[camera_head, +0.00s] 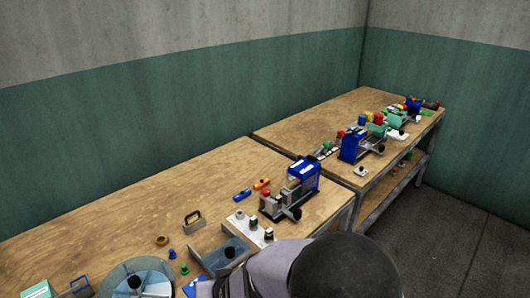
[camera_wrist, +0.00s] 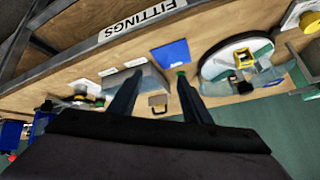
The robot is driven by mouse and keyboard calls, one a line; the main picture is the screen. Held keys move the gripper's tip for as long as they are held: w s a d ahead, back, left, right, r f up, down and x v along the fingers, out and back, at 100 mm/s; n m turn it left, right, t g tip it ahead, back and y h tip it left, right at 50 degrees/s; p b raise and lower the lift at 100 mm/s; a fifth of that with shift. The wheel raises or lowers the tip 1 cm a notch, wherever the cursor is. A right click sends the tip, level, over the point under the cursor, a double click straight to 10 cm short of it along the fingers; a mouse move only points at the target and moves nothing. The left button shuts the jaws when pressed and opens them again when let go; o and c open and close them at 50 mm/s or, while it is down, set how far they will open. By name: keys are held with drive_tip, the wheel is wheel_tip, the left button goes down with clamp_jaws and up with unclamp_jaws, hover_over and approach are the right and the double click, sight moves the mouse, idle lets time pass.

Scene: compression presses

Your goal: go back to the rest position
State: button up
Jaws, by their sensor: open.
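My gripper (camera_wrist: 160,84) shows in the wrist view with its two dark fingers spread apart and nothing between them. Behind the gap lie the workbench top (camera_wrist: 90,70) and a small padlock-shaped piece (camera_wrist: 158,101). In the head view my arm's dark rounded link covers the bottom middle, and the gripper's fingers cannot be made out there.
A blue and grey press (camera_head: 303,172) stands on the near bench (camera_head: 120,210). A second bench (camera_head: 290,130) carries more presses. A grey tray (camera_head: 224,256) and a round clear-lidded dish (camera_head: 135,277) sit near my arm. A blue piece (camera_wrist: 170,53) lies beyond the fingertips.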

drive_tip(key=s+d+r+m+g+h, duration=0.1)
drive_tip(key=s+d+g, duration=0.1)
drive_tip(key=s+d, duration=0.3)
drive_tip(key=s+d+r+m+g+h+p, duration=0.1)
drive_tip(key=s+d, duration=0.4)
drive_tip(key=d, duration=0.9)
drive_tip(key=s+d+r+g+h+p, duration=0.1)
drive_tip(key=s+d+r+g+h, duration=0.1)
drive_tip(key=s+d, duration=0.3)
drive_tip(key=d+g, duration=0.1)
drive_tip(key=d, duration=0.3)
drive_tip(key=shift+d+r+m+g, duration=0.3)
drive_tip(key=shift+r+m+g, duration=0.05)
drive_tip(key=shift+m+g, duration=0.05)
